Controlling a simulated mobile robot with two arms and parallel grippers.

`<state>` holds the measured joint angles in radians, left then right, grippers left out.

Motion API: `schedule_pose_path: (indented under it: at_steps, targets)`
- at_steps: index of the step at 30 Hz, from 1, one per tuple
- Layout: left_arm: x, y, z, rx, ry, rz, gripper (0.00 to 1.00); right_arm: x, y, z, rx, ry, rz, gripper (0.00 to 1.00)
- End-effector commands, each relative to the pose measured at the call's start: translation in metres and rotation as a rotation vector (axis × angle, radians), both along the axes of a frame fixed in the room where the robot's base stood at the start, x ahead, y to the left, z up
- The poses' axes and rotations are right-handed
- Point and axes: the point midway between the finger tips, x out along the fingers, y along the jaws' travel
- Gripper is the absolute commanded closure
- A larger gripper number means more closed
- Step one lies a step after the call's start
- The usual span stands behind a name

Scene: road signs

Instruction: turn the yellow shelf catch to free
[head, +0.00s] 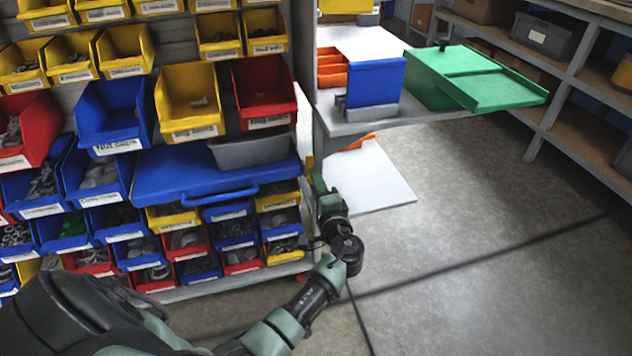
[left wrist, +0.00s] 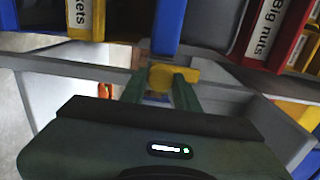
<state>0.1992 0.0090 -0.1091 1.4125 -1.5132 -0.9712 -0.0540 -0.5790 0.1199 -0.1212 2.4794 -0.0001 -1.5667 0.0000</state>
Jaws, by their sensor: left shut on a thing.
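The yellow shelf catch (left wrist: 174,76) shows in the left wrist view between the two green fingers of my left gripper (left wrist: 160,88), which is shut on it. A blue upright part (left wrist: 168,28) is right behind the catch. In the head view my left gripper (head: 314,172) is at the right edge of the bin rack, by the end of the blue drawer-like panel (head: 200,172). Only a small yellow bit of the catch (head: 309,160) shows there, and the fingers hide the rest. How far the catch is turned I cannot tell. My right gripper is out of view.
Bins of several colours fill the rack at the left. A grey tray (head: 250,150) stands on the blue panel. To the right are a bench with a blue box (head: 376,82) and a green box with a sloped lid (head: 490,88). The floor (head: 470,250) at the right is clear.

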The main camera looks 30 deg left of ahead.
Motion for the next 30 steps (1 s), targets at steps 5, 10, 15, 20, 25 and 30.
schedule_pose_path:
  at_steps: [5,10,15,20,25,30]
  targets:
    - [0.001,0.000,0.001,0.009,0.006,-0.001,1.00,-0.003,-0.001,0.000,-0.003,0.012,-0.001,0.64]
    - [0.001,0.000,0.001,0.009,0.006,-0.001,1.00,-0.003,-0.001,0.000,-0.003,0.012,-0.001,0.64]
    - [0.001,0.000,0.001,0.008,0.005,-0.001,0.50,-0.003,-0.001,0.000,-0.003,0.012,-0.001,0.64]
    - [0.000,0.000,0.001,0.007,0.006,-0.001,0.49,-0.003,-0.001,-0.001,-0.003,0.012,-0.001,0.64]
    - [0.000,-0.001,0.000,0.007,0.006,-0.001,0.49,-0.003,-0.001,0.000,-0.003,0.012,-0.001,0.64]
    - [-0.012,-0.014,0.000,0.005,0.008,-0.002,0.49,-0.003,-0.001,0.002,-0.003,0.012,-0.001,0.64]
